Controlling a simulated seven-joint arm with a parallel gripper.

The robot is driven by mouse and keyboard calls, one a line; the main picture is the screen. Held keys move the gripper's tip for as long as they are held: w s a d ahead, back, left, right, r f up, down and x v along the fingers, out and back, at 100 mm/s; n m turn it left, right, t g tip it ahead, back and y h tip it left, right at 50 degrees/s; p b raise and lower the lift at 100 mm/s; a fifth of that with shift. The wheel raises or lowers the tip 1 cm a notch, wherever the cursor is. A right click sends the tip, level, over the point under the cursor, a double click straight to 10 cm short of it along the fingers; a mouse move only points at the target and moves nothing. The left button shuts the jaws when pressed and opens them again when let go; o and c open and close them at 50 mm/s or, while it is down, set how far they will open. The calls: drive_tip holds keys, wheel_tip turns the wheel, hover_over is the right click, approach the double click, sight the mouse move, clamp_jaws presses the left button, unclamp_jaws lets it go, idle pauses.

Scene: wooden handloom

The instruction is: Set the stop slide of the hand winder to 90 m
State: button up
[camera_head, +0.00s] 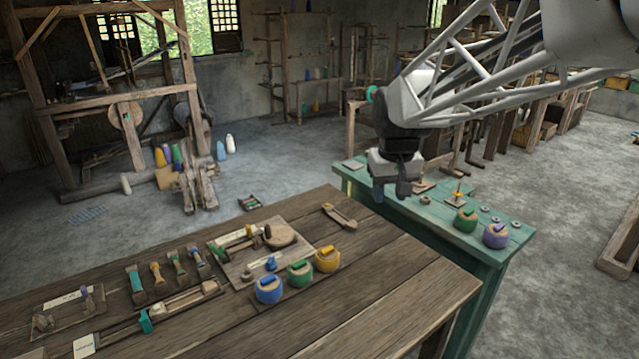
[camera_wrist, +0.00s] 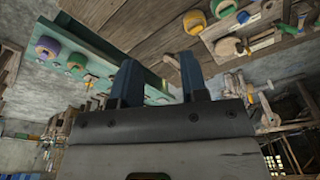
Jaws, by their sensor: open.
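What looks like the hand winder (camera_head: 238,268) is a flat wooden board on the brown table, with a round wooden disc (camera_head: 280,236) and a green-tipped rod. A pale strip and a small blue knob (camera_head: 271,264) lie along its front; the knob may be the stop slide. Scale marks are too small to read. In the wrist view the disc (camera_wrist: 228,46) and blue knob (camera_wrist: 243,17) show at the upper right. My gripper (camera_head: 392,191) is open and empty, above the far left end of the green bench, right of and apart from the winder. It also shows in the wrist view (camera_wrist: 159,62).
Blue, green and yellow round pots (camera_head: 299,273) stand just right of the winder. Several shuttle-like tools (camera_head: 178,268) and a long slide rail (camera_head: 180,304) lie to its left. The green bench (camera_head: 430,214) carries green and purple pots (camera_head: 495,236). The table's right front is clear.

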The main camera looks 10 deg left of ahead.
drive_tip(key=w+a+f+n, duration=0.1)
drive_tip(key=w+a+f, duration=0.3)
drive_tip(key=w+a, duration=0.65)
drive_tip(key=n+g, duration=0.2)
drive_tip(key=n, duration=0.2)
hover_over(248, 226)
drive_tip(key=d, duration=0.1)
wheel_tip(248, 226, down, 24)
drive_tip(key=shift+s+r, duration=0.1)
drive_tip(key=shift+r, duration=0.05)
drive_tip(key=shift+a+f+n, duration=0.3)
drive_tip(key=shift+a+f, duration=0.1)
drive_tip(key=shift+a, duration=0.1)
drive_tip(key=shift+f, duration=0.1)
drive_tip(key=shift+f, duration=3.8)
